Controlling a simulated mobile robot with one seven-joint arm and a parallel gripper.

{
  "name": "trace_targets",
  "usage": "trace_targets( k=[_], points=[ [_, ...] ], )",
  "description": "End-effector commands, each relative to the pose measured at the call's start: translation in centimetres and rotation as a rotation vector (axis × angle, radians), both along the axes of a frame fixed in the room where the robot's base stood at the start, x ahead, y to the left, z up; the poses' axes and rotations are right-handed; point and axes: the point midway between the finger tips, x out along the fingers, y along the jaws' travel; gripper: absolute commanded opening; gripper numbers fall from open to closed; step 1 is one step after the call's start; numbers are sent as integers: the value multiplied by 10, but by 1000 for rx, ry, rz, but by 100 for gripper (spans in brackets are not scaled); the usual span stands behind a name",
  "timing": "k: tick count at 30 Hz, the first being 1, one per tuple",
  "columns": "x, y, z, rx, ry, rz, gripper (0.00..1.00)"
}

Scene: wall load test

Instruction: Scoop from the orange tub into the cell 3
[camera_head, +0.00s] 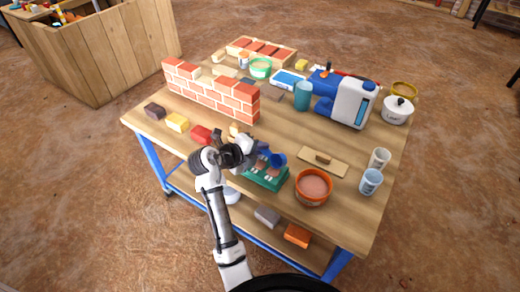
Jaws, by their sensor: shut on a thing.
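The orange tub (299,196) stands near the table's front right edge, filled with a pinkish-brown material. A green tray (262,184) with cells lies to its left; brown material and small white marks show in it. Cell numbers are too small to read, so I cannot tell which is cell 3. My gripper (256,151) is over the tray's back left side, shut on what looks like a blue scoop (278,159). The scoop's blue part is above the tray's back edge, left of the tub. Its handle is mostly hidden by my gripper, and its contents cannot be made out.
A small brick wall (210,90) stands behind my arm. A wooden float (323,161) lies behind the tub, two cups (371,182) to its right. A blue-white jug (345,98) and a teal cup (303,95) stand farther back. Coloured blocks (177,122) line the left front edge.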

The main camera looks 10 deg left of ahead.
Motion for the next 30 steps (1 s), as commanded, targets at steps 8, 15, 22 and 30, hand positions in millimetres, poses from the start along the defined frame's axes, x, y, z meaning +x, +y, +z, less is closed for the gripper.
trace_targets(
  k=[8, 15, 22, 30],
  points=[
    [0, 0, 9, 1, -2, 0, 0],
    [0, 0, 28, 1, -2, 0, 0],
    [0, 0, 41, 1, -1, 0, 0],
    [0, -1, 42, 2, 1, -2, 0]
  ],
)
